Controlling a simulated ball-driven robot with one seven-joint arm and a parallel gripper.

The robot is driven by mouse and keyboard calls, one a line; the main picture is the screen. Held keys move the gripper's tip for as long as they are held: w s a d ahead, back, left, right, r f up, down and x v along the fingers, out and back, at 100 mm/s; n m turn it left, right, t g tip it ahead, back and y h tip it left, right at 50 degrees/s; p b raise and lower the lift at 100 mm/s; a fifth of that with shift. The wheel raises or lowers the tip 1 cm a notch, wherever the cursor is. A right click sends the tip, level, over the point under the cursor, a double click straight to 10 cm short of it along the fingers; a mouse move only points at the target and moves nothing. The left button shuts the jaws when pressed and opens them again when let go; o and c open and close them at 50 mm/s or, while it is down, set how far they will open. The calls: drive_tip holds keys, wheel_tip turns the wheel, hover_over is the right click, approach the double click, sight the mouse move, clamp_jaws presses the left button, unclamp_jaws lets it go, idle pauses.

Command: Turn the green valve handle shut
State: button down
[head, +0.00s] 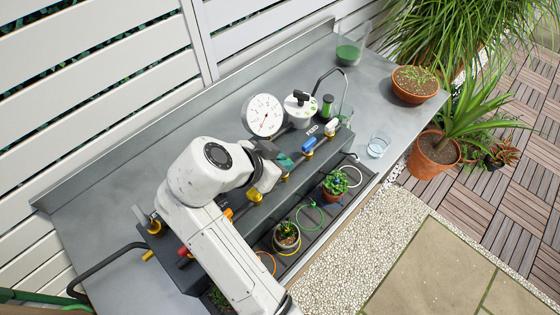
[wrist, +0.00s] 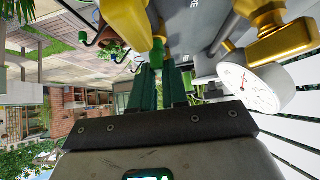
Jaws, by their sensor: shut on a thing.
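My gripper (head: 284,160) reaches over the row of valves on the dark manifold box in the head view. Its teal fingers (wrist: 158,70) point away from the camera in the wrist view and are shut on the green valve handle (wrist: 157,48). The handle shows as a small green piece between the fingertips, beside a yellow brass valve body (wrist: 125,25). Most of the handle is hidden by the fingers, and its exact angle cannot be told. In the head view, my gripper and arm cover it.
A blue-handled valve (head: 308,144) and a white-handled one (head: 331,126) stand close to the right of my gripper; an orange handle (head: 228,213) is to the left. A white gauge (head: 264,115) stands behind. Potted plants (head: 335,184) sit in front, below the manifold.

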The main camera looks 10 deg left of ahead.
drive_tip(key=shift+s+f, duration=0.15)
drive_tip(key=shift+f, duration=0.2)
drive_tip(key=c, duration=1.1)
unclamp_jaws()
drive_tip(key=shift+c, duration=0.2)
drive_tip(key=shift+r, duration=0.15)
drive_tip(key=shift+r, duration=0.15)
drive_tip(key=shift+s+a+r, duration=0.15)
drive_tip(key=shift+a+r, duration=0.1)
drive_tip(key=v, duration=0.8)
drive_tip(key=shift+v, duration=0.85)
